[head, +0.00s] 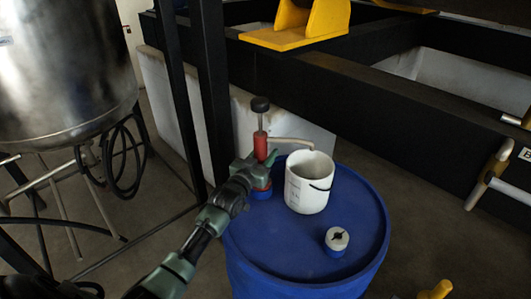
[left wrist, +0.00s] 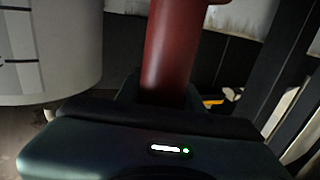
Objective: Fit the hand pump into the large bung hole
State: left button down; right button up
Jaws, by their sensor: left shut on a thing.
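The hand pump (head: 261,146) stands upright at the back left of the blue drum's (head: 285,245) top. It has a red body, a black knob on a rod, a pale spout to the right and a blue collar low down. My left gripper (head: 259,170) is shut on the pump's lower body. In the left wrist view the red pump body (left wrist: 172,50) rises from between the jaws of the gripper (left wrist: 165,104). The large bung hole is not visible; I cannot tell whether the pump's foot sits in it. My right gripper is not in view.
A white bucket (head: 308,188) with a dark handle stands on the drum beside the pump, its rim near the spout. A grey-topped blue cap (head: 337,240) is at the drum's front right. A black post (head: 211,90) stands close behind my left arm. A steel tank (head: 65,70) is at left.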

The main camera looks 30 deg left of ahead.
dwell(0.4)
pick_arm(q)
jog(key=c, duration=0.8)
grip_release()
jog(key=shift+c, duration=0.2)
jog(key=shift+s+f, duration=0.1)
jog(key=shift+f, duration=0.1)
jog(key=s+b, duration=0.1)
jog(key=s, duration=0.6)
jog(key=shift+s+r, duration=0.2)
jog(key=shift+s, duration=0.15)
jog(key=shift+d, duration=0.1)
